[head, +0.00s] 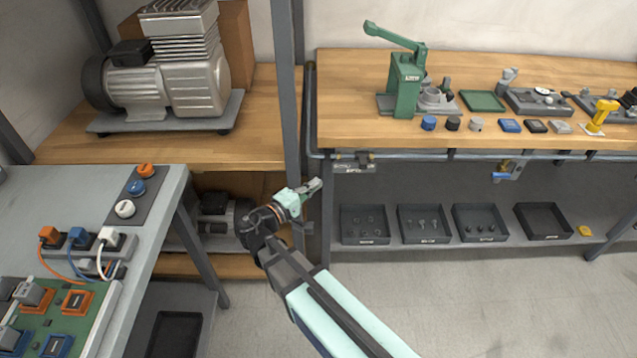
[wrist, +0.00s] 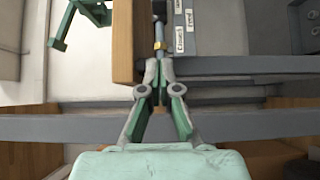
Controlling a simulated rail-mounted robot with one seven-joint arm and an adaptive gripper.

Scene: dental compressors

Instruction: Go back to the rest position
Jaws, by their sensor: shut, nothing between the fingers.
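My gripper (head: 313,187) is in the middle of the head view, at the end of my arm, which reaches up from the bottom edge. It is in the air in front of the shelf post, between the left shelving and the right bench. In the wrist view my gripper (wrist: 158,75) points at the end of the wooden bench top and the blue pipe along it. Its fingers are together and hold nothing. I cannot tell how far the fingertips are from the pipe.
The right bench (head: 345,85) carries a green press (head: 404,85) and small parts. Several dark bins (head: 365,225) stand on its lower shelf. A compressor (head: 160,80) sits on the left shelf. A grey table (head: 75,190) with plugs is at the left. The floor (head: 480,300) at right is clear.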

